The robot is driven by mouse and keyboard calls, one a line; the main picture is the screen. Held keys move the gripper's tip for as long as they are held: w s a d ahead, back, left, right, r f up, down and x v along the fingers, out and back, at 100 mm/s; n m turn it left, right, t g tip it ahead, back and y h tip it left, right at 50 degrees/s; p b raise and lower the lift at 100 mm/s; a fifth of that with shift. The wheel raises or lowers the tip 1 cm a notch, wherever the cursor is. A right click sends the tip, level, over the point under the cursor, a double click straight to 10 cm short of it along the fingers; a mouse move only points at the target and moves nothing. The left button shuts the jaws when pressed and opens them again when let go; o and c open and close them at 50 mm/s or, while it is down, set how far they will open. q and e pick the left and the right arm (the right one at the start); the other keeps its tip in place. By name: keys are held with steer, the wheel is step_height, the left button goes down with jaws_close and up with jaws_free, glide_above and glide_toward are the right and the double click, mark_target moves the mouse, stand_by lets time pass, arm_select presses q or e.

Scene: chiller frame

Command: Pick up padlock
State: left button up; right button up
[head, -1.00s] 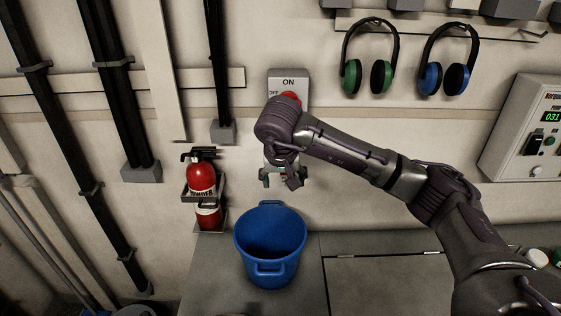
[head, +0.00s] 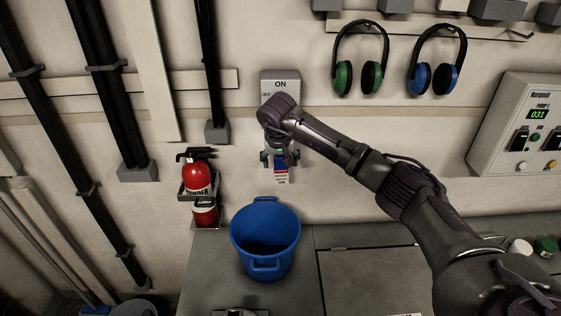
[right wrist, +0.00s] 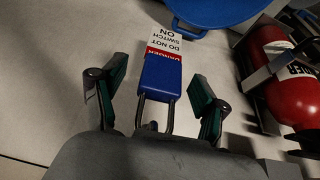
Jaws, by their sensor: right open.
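The padlock has a blue body, a metal shackle and a red and white danger label. It hangs on the wall below the ON/OFF switch box (head: 281,84), and its lower part shows in the head view (head: 281,169). In the right wrist view the padlock (right wrist: 160,77) lies between the two fingers, with a gap on each side. Its shackle runs down toward the palm. My right gripper (head: 280,157) is open around the padlock; its green-padded fingers also show in the right wrist view (right wrist: 155,92). My left gripper is not in view.
A blue bucket (head: 265,262) stands on the grey bench (head: 205,285) below. A red fire extinguisher (head: 197,176) is mounted to the left. Green earmuffs (head: 343,75), blue earmuffs (head: 434,78) and a control box (head: 518,135) are on the wall to the right.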

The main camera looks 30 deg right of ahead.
jaws_close()
stand_by(0.4)
steer(key=shift+r, duration=0.1)
